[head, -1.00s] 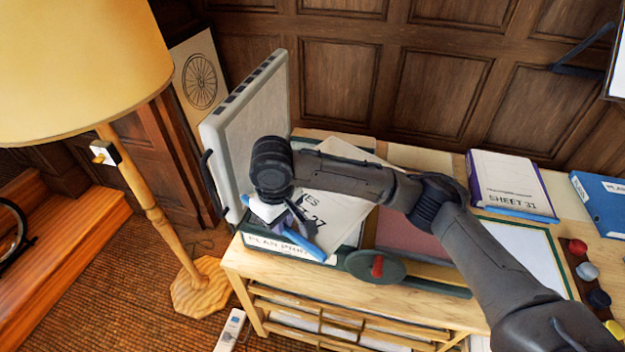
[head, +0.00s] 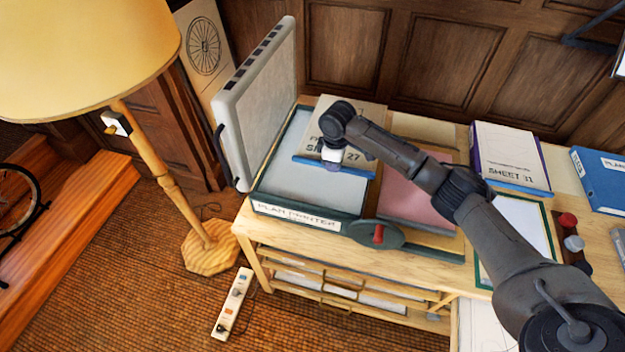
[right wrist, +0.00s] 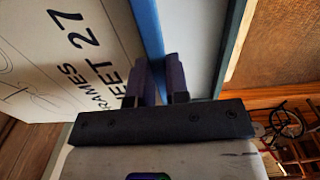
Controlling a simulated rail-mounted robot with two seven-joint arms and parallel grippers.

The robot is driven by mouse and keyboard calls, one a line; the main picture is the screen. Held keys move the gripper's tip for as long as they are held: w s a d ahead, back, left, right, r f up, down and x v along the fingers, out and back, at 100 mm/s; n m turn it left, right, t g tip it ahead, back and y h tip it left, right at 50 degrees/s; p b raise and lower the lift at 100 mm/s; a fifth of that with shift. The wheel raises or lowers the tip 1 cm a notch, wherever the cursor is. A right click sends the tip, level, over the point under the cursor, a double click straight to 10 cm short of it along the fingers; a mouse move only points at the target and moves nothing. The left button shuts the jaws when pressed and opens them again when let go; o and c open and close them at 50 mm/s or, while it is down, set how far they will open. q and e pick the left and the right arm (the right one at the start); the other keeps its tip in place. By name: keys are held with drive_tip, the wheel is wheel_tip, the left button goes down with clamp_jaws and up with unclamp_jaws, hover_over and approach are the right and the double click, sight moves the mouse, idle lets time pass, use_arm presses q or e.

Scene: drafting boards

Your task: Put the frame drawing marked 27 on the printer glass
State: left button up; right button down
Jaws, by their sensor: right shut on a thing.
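The frame drawing marked 27 (head: 352,112) is a pale sheet with a blue strip along its near edge. Its print "FRAMES SHEET 27" shows in the right wrist view (right wrist: 75,70). My right gripper (head: 333,165) is shut on the blue strip, between its dark fingers (right wrist: 161,80). The sheet is over the back part of the plan printer; I cannot tell whether it touches. The printer glass (head: 305,190) is bare in front of it, inside a dark green rim. The printer lid (head: 262,100) stands open at the left. My left gripper is out of view.
Sheet 31 (head: 508,155) and a blue binder (head: 603,180) lie farther right. A lamp (head: 165,185) stands left of the table.

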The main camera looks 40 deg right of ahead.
hover_over(309, 194)
wheel_tip(309, 194, down, 5)
drive_tip(key=shift+r+b, duration=0.2)
drive_tip(key=shift+b, duration=0.2)
drive_tip(key=shift+f, duration=0.5)
wheel_tip(309, 194, down, 3)
drive_tip(key=shift+r+b, duration=0.1)
drive_tip(key=shift+b, duration=0.35)
drive_tip(key=shift+f, duration=0.2)
drive_tip(key=c, duration=1.1)
unclamp_jaws()
drive_tip(key=shift+c, duration=0.2)
drive_tip(key=shift+o, duration=0.2)
